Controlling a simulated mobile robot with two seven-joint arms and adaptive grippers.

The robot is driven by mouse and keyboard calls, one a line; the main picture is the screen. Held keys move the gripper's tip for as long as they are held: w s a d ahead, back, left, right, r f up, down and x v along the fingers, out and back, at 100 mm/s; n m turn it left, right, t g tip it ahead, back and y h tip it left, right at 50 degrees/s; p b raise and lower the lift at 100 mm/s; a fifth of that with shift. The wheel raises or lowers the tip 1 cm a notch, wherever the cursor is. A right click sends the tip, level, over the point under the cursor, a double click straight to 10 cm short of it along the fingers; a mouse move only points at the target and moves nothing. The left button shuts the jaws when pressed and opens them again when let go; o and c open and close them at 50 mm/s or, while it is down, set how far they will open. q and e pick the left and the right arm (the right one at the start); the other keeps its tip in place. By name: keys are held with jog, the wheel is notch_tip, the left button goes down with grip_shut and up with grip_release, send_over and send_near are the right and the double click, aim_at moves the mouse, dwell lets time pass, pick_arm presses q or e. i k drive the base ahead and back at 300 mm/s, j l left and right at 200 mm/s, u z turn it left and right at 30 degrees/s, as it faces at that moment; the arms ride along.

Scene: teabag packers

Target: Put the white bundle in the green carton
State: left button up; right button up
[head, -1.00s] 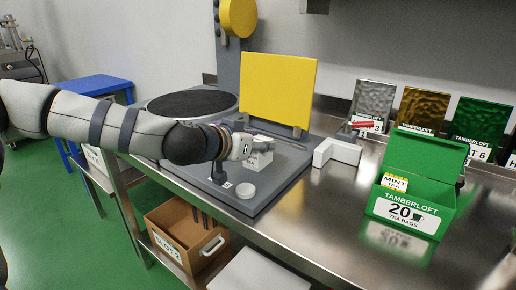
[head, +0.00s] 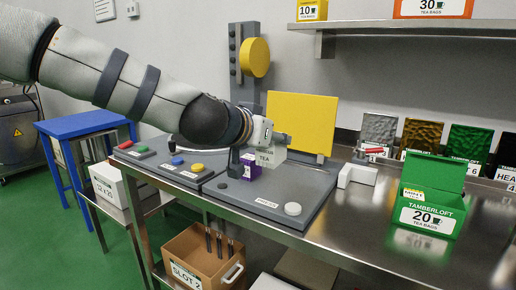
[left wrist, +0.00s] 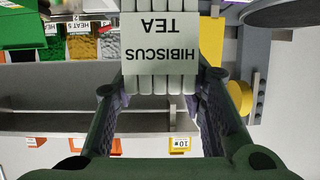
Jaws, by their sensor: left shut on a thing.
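My left gripper (head: 275,139) is shut on the white bundle (head: 268,157), whose label reads TEA, and holds it above the grey machine base. In the left wrist view the bundle (left wrist: 160,60) appears upside down, labelled HIBISCUS TEA, between the two fingers of the gripper (left wrist: 163,90). The green carton (head: 428,219) stands on the steel bench to the right, clear of the gripper. Its lid is raised at the back. A small yellow and white label shows at its left inside edge; the rest of its inside is hidden. My right gripper is not in view.
A yellow panel (head: 301,122) stands behind the gripper. A white angled block (head: 357,175) lies between machine and carton. Silver, gold and green samples (head: 421,137) stand at the back. Bench around the carton's front is free.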

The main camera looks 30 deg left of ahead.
aim_at(435, 224)
jog(key=l+u, duration=0.2)
jog(key=l, duration=1)
jog(key=l+u, duration=0.25)
jog(key=l, duration=0.95)
jog(key=k, duration=0.05)
